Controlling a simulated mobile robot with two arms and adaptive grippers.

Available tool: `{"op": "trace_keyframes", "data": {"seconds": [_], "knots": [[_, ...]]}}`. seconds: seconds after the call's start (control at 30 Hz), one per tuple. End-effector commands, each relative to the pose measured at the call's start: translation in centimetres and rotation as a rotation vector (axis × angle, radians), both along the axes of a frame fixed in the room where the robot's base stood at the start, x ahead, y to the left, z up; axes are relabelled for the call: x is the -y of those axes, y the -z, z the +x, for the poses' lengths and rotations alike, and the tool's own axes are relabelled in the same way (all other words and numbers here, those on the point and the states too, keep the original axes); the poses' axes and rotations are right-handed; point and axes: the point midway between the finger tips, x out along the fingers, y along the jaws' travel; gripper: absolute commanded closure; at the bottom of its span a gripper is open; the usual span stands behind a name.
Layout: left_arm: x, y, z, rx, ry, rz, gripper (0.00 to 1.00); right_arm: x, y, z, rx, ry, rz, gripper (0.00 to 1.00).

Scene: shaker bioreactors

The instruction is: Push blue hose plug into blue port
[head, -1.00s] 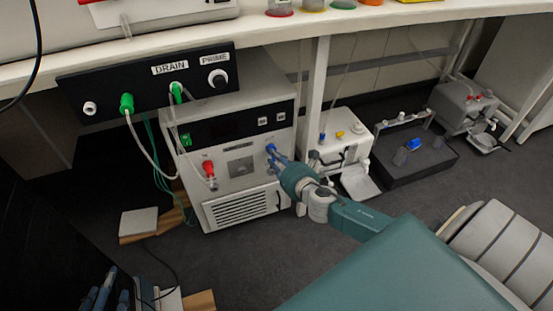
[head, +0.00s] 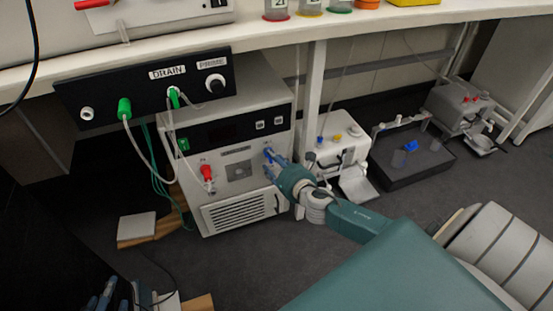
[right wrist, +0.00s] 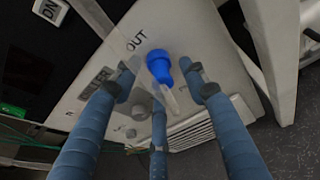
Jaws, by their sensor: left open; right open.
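The blue hose plug (head: 267,153) is at the right side of the white machine's front. In the right wrist view the blue plug (right wrist: 158,66) sits against the panel beside the "OUT" lettering, with a short clear hose end below it. The blue port behind it is hidden, so I cannot tell how deep the plug sits. My right gripper (head: 272,164) is open in front of the plug; its fingers (right wrist: 158,92) are spread around it, apart from it. My left gripper (head: 103,297) is open and empty at the lower left, partly cut off by the frame.
The white machine (head: 232,193) also carries a red connector (head: 207,172). Above it is a black panel (head: 145,92) with green connectors and hanging hoses. A white bench leg (head: 313,92) stands close right of my right gripper.

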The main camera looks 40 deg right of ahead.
Motion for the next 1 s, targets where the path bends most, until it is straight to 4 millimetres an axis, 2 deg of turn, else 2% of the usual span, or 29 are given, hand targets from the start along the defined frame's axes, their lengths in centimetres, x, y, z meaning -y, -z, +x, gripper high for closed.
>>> {"op": "trace_keyframes", "data": {"seconds": [0.17, 0.4, 0.6, 0.77, 1.0], "knots": [[0.0, 0.0, 0.1, 0.002, -0.001, -0.001, 0.57, -0.3, -0.5, -2.2, -0.003, -0.002, -0.001, 0.57], [0.0, -0.1, 0.1, 0.003, -0.001, -0.001, 0.57, -0.9, -2.1, -7.1, -0.004, -0.003, -0.001, 0.57], [0.0, -0.1, 0.2, 0.003, -0.001, -0.001, 0.57, -1.2, -3.1, -10.1, -0.003, -0.001, 0.000, 0.57], [0.0, -0.1, 0.2, 0.003, -0.002, -0.002, 0.57, -1.3, -3.5, -11.1, 0.000, 0.000, -0.001, 0.57], [0.0, -0.1, 0.2, 0.004, -0.002, -0.002, 0.57, -1.4, -3.6, -11.2, 0.001, 0.000, 0.000, 0.57]]}}
